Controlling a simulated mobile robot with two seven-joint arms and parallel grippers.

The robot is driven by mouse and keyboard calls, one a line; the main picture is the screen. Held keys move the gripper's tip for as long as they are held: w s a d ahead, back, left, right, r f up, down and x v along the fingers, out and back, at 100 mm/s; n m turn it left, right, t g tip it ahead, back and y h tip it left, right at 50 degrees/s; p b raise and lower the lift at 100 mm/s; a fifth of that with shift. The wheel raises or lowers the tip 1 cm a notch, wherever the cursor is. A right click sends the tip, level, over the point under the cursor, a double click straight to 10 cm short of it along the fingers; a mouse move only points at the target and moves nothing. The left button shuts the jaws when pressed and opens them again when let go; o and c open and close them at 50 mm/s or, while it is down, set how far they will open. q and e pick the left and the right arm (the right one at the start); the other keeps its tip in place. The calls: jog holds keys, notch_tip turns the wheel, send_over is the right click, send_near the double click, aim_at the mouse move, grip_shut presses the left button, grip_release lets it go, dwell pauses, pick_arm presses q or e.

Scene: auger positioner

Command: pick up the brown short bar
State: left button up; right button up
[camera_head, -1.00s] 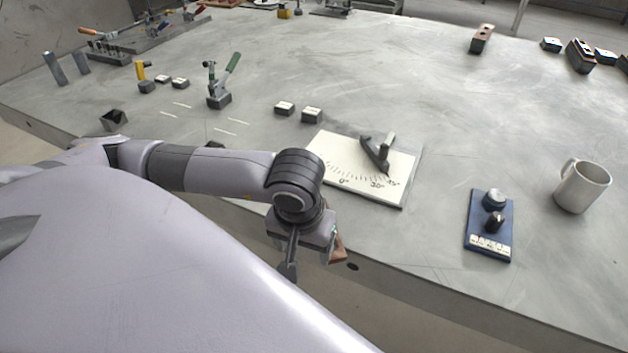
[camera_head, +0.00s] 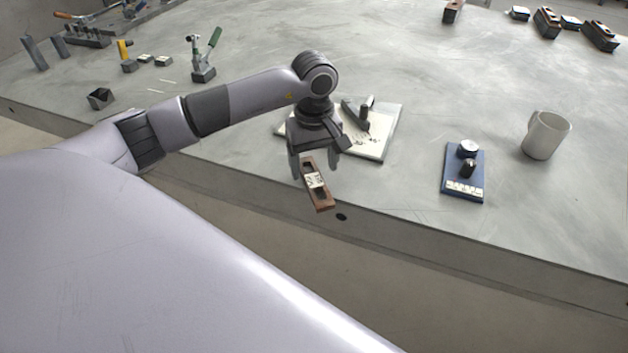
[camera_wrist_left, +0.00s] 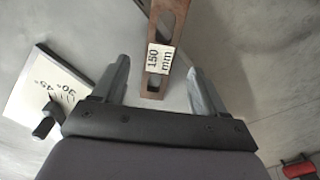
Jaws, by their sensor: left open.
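The brown bar (camera_head: 321,197) lies near the table's front edge in the head view, with slots and a white label. In the left wrist view, the bar (camera_wrist_left: 172,22) carries a label reading 150 mm. My left gripper (camera_head: 314,166) is open over the bar's far part. In the wrist view its fingers (camera_wrist_left: 158,72) stand on either side of the bar, with a gap at each side. I cannot tell how far the fingertips are above the table. My right gripper is not in view.
A white angle board (camera_head: 378,146) with a dark pointer lies just behind the gripper. A blue plate (camera_head: 463,184) with knobs and a white mug (camera_head: 546,135) stand to the right. The table between bar and blue plate is clear.

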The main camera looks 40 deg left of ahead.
aim_at(314, 180)
pick_arm(q)
notch_tip(314, 180, down, 4)
jog(key=shift+r, duration=0.2)
grip_shut()
jog(key=shift+w+r, duration=0.1)
jog(key=shift+r, duration=0.15)
